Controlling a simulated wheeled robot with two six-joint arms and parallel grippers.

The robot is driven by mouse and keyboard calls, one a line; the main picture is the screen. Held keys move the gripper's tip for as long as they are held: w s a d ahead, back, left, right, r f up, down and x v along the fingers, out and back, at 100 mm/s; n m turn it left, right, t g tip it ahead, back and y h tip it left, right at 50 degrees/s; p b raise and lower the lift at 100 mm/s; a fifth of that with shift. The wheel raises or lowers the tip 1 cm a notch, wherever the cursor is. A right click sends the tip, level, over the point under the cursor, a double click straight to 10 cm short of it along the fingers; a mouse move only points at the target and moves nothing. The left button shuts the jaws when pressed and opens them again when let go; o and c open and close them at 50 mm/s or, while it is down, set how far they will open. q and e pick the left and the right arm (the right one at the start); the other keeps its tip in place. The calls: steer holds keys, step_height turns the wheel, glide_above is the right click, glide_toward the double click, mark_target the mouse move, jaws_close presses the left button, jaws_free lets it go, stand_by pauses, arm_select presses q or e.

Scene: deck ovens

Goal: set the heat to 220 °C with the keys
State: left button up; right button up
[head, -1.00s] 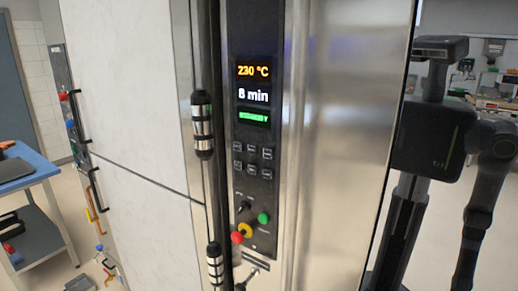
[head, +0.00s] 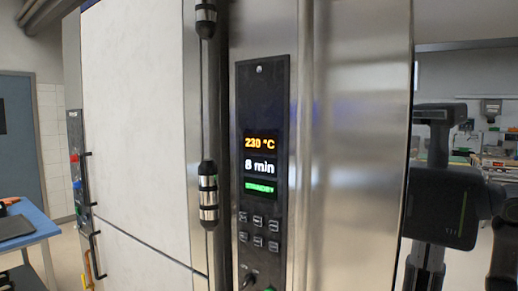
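The oven's black control panel (head: 265,105) stands upright near the middle of the head view. Its upper display (head: 260,143) reads 230 °C in orange. The time display (head: 260,167) below it reads 8 min in white. A green status bar (head: 260,188) sits under that. Two rows of small grey keys (head: 258,231) are below the displays; their labels are too small to read. A dark knob (head: 249,280) is at the bottom edge, where a green button (head: 270,289) is cut off. Neither of my grippers is in view.
A vertical handle bar with black-and-steel mounts (head: 208,193) stands just left of the panel. A pale oven door (head: 135,120) fills the left. Bare steel (head: 360,130) lies to the right. A blue-topped table (head: 35,222) is at the far left.

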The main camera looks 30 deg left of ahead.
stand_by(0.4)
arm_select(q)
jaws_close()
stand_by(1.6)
